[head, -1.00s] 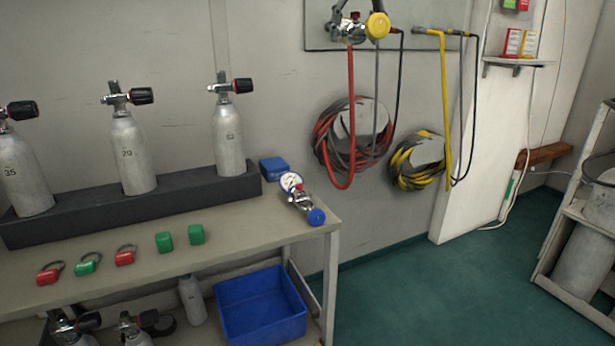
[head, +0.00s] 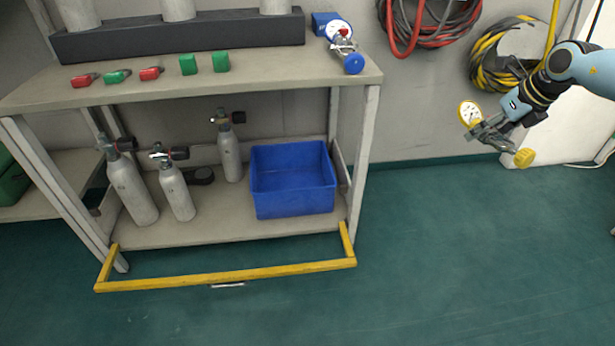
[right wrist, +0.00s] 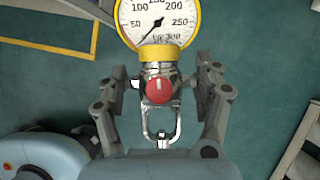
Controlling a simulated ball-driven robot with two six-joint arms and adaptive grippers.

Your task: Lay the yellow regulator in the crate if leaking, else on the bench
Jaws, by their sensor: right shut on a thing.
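The yellow regulator (head: 470,113) is in my right gripper (head: 493,130), in the air right of the bench in the head view. Its yellow-rimmed gauge faces up and left, and a yellow knob (head: 524,158) sticks out on the other side. In the right wrist view the gauge (right wrist: 158,20) has its needle at the low end, below 50. A red knob (right wrist: 159,90) sits between the fingers. The blue crate (head: 290,205) stands empty on the bench's lower shelf. The bench top (head: 270,75) is above it. My left gripper is out of view.
A blue-knobbed regulator (head: 345,45) lies at the bench top's right end. Grey cylinders (head: 130,185) stand left of the crate. A yellow rail (head: 230,275) runs before the lower shelf.

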